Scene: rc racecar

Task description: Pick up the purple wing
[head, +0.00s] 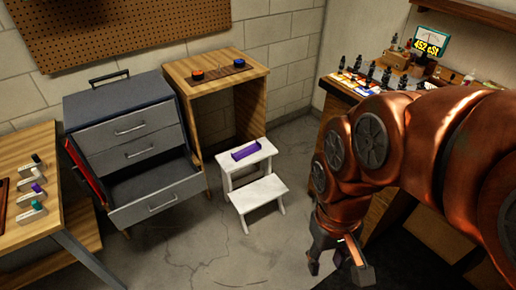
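The purple wing (246,150) lies on the top step of a small white step stool (258,191), near the middle of the head view. It looks like a flat, elongated purple piece. My gripper (338,270) hangs at the lower right of the view, pointing down, with its two fingers apart and nothing between them. It is to the right of the stool and nearer to me, clear of the wing. My copper-coloured arm fills the right side.
A grey cabinet (130,128) with its bottom drawer pulled out stands left of the stool. A wooden stand (216,78) with two buttons is behind it. A bench (25,228) is at the left, a cluttered workbench (345,92) at the right. The floor before the stool is clear.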

